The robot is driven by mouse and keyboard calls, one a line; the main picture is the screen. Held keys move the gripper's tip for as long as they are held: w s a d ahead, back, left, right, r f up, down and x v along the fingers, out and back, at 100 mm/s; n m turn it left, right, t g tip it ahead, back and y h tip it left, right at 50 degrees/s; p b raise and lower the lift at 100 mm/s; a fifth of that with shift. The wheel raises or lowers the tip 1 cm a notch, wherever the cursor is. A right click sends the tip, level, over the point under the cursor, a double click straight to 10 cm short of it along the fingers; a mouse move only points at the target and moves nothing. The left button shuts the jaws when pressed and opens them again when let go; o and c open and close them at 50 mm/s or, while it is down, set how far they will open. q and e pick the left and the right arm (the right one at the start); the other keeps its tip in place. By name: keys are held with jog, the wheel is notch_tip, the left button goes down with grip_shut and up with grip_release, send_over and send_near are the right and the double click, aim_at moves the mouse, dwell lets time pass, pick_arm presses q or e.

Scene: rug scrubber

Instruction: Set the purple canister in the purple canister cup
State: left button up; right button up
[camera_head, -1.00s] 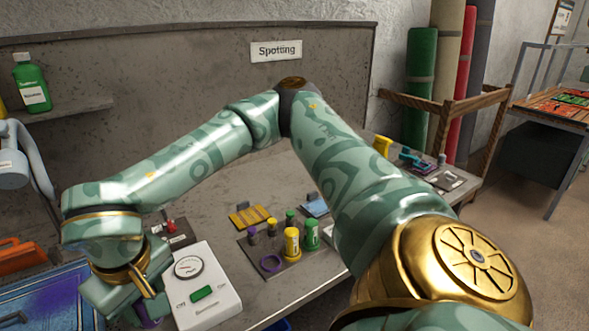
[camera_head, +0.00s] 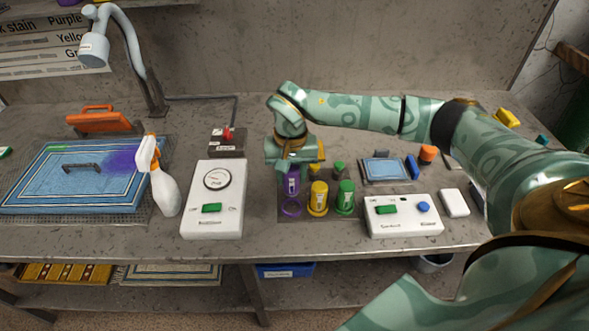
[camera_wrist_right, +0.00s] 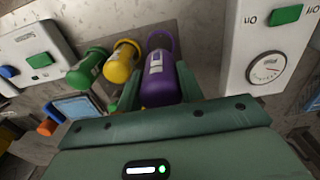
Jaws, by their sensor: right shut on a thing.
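The purple canister (camera_head: 292,182) is upright in the jaws of my right gripper (camera_head: 291,166), just above or at the purple canister cup (camera_head: 291,209), a purple ring. In the right wrist view the purple canister (camera_wrist_right: 160,88) lies between the fingers of my right gripper (camera_wrist_right: 160,90), and the purple cup ring (camera_wrist_right: 161,38) shows just past its end. I cannot tell whether the canister's bottom is inside the ring. My left gripper is not in view.
A yellow canister (camera_head: 318,199) and a green canister (camera_head: 345,198) stand close to the right of the cup. A white gauge box (camera_head: 214,225) is at the left, and a white control box (camera_head: 404,225) at the right. A spray bottle (camera_head: 162,185) stands farther left.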

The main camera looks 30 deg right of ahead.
aim_at(291, 193)
jog(key=shift+f+b, duration=0.4)
jog(key=shift+f, duration=0.25)
notch_tip(291, 193, down, 5)
jog(key=b, duration=0.4)
jog(key=shift+r, duration=0.1)
jog(key=shift+r, duration=0.1)
jog(key=shift+f+b, duration=0.35)
jog(key=shift+f, duration=0.35)
jog(key=o, duration=1)
jog(key=shift+r, duration=0.15)
notch_tip(291, 193, up, 16)
jog(key=p, duration=0.3)
